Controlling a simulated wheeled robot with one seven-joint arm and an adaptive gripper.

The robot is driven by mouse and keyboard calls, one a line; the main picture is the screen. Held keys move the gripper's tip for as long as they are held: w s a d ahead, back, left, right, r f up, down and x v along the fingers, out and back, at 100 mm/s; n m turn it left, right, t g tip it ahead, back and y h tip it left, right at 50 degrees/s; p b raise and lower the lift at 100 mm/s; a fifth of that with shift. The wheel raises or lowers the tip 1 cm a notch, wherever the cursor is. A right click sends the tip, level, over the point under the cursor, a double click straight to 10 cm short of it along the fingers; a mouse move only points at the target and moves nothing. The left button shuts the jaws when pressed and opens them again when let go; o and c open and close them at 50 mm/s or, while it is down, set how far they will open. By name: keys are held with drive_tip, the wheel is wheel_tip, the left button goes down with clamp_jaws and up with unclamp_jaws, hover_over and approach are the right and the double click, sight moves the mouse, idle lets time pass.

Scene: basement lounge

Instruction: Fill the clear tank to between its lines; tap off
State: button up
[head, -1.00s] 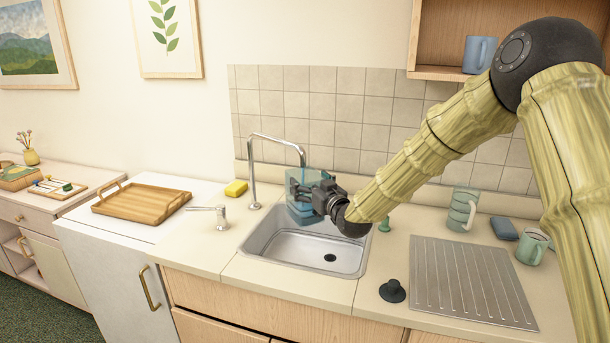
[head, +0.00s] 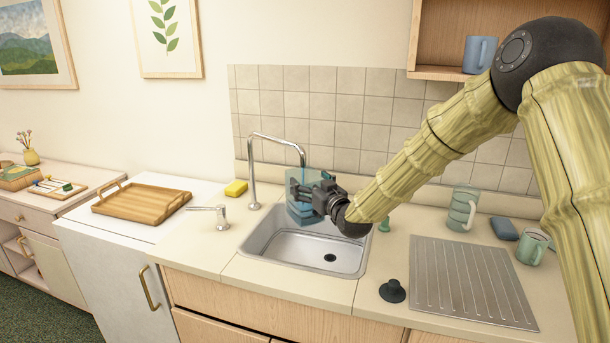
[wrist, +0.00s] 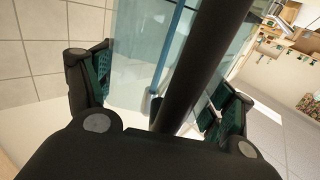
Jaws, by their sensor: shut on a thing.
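The clear tank (head: 294,178) is a bluish transparent box held over the back of the sink, under the end of the tap spout. My gripper (head: 310,198) is shut on it from the right. In the wrist view the tank (wrist: 138,50) stands between the two dark finger pads. The tap (head: 252,170) is a tall chrome pipe bent over the sink. A lever (head: 205,209) sticks out at the sink's left. Blue shows low in the tank in the head view, but the level and the lines cannot be made out. The sink (head: 310,252) looks empty.
A yellow sponge (head: 236,188) lies left of the tap. A dark plug (head: 392,291) and a ribbed drainboard (head: 468,280) are to the right. A wooden tray (head: 141,203) lies at left.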

drive_tip(key=b+v, duration=0.1)
drive_tip(key=v, duration=1.1)
drive_tip(key=shift+s, duration=0.2)
